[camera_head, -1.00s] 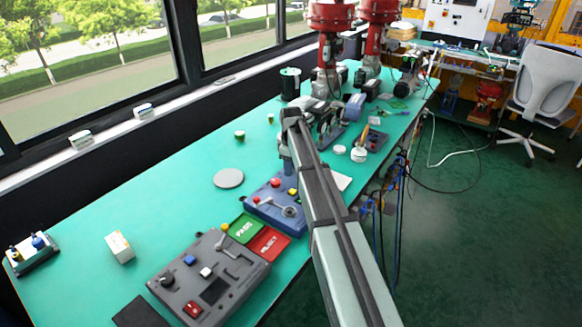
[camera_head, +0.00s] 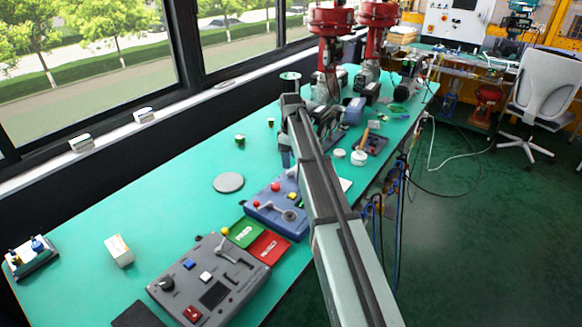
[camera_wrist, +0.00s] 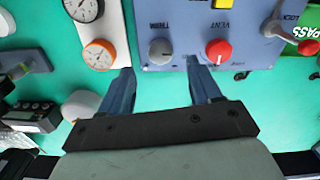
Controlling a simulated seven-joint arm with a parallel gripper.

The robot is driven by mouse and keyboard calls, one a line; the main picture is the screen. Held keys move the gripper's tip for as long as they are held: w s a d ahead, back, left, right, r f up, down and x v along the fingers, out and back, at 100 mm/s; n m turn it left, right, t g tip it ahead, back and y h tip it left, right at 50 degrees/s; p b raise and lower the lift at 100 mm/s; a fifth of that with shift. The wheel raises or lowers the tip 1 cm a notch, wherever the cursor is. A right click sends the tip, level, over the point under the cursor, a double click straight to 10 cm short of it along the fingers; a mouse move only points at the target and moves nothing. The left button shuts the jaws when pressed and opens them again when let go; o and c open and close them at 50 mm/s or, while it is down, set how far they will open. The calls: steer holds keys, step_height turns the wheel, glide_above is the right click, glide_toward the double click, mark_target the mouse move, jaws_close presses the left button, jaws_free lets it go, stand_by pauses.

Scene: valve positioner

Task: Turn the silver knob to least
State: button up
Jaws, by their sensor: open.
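The silver knob (camera_wrist: 160,50) sits on the blue panel (camera_wrist: 150,15), by the word TRIM, with a pale pointer mark on it. A red knob (camera_wrist: 218,50) marked VENT is to its right. My gripper (camera_wrist: 159,66) is open and empty in the wrist view. Its two blue-grey fingertips show on either side of the silver knob in the picture; I cannot tell the height gap. In the head view the blue panel (camera_head: 262,214) stands on the green table, partly behind my arm, and I cannot make out the silver knob there.
The table's left side is mostly clear.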

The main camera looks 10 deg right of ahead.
mark_target(291, 173)
step_height(291, 173, up, 8)
steer(key=shift+f, duration=0.15)
stand_by(0.4)
